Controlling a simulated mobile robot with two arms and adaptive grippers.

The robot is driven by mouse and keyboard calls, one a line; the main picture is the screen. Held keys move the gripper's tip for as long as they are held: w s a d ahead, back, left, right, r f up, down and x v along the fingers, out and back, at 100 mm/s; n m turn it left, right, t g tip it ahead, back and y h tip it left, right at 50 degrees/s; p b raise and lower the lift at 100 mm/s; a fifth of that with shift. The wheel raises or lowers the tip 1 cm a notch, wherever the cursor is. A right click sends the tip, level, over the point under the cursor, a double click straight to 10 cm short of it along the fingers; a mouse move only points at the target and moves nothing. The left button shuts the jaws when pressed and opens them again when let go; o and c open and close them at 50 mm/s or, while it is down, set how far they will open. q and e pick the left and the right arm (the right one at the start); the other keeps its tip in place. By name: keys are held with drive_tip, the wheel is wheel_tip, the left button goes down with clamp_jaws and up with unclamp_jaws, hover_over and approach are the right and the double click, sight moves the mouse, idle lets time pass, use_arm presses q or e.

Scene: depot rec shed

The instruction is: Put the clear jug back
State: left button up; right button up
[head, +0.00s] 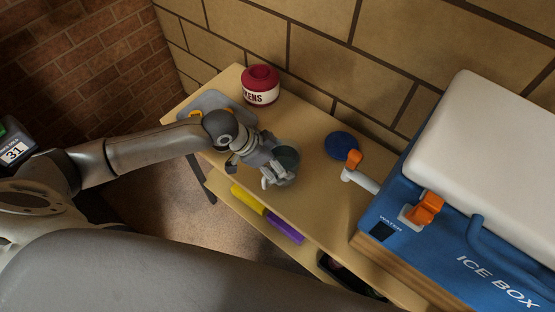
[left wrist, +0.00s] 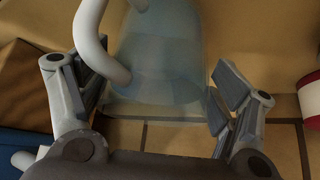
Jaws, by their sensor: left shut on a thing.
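The clear jug (head: 287,155) is a see-through, blue-grey vessel over the wooden shelf top in the head view. My left gripper (head: 276,172) is at it and shut on it, partly hiding it. In the left wrist view the clear jug (left wrist: 165,60) fills the middle, with a white curved handle at its left. The fingers of my left gripper (left wrist: 158,95) are on either side of it. I cannot tell whether its base touches the shelf. A round blue mat (head: 341,146) lies bare on the shelf to the right. My right gripper is not in view.
A blue ice box (head: 480,255) with a white lid and orange-handled tap (head: 362,178) stands right. A red token jar (head: 260,87) and a grey tray (head: 214,100) are at the left end. Yellow and purple items (head: 284,229) lie below.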

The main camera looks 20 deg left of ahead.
use_arm(q)
drive_tip(key=shift+f, duration=0.45)
drive_tip(key=o, duration=1.1)
drive_tip(key=shift+f, duration=0.15)
drive_tip(key=v, duration=1.2)
